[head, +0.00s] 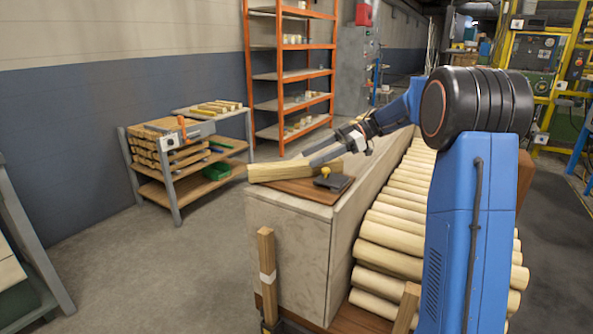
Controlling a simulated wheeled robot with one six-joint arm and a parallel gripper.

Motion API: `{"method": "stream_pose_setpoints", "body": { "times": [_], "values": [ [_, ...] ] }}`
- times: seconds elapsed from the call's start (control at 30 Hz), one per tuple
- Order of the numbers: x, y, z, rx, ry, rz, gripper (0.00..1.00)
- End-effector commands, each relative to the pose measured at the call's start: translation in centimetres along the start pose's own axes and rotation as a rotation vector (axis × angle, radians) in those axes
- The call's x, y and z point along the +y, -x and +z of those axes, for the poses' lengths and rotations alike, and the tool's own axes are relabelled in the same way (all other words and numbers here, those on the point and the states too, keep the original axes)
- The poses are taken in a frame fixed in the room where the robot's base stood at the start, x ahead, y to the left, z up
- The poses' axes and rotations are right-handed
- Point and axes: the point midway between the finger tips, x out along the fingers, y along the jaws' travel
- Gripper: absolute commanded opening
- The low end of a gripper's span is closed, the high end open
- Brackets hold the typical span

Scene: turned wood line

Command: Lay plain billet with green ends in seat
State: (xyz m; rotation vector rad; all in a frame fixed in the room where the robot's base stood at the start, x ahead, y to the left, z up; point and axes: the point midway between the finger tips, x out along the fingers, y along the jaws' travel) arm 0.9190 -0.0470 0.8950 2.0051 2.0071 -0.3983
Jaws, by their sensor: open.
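A pale, plain wooden billet (278,171) lies across a brown board (303,193) on top of a pale, stone-like block. No green shows on the part of the billet I can see, and its far end is partly hidden by my gripper. My gripper (316,156) is open, with its grey fingers at the right part of the billet; I cannot tell whether they touch it. A black fixture with a yellow knob (325,171) stands just right of the billet. I cannot make out which thing is the seat.
The pale block (290,250) borders a long row of round logs (395,232). A banded wooden post (267,262) stands before the block. A workbench with stacked wood (170,160) and orange shelving (280,77) stand behind.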

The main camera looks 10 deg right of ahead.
Motion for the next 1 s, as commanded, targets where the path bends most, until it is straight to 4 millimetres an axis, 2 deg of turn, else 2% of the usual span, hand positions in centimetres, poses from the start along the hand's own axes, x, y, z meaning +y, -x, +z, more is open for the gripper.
{"method": "stream_pose_setpoints", "body": {
  "times": [0.33,0.63,0.9,0.93,1.0],
  "values": [
    [0.0,-1.9,0.0,0.0,0.0,-0.001,0.57],
    [0.0,-6.1,0.0,0.001,-0.001,-0.002,0.57],
    [0.0,-6.6,0.0,0.0,0.0,0.001,0.57],
    [0.0,-6.6,0.0,0.0,0.0,0.001,0.55],
    [0.0,-6.6,0.0,0.0,0.0,0.001,0.38]
  ]
}}
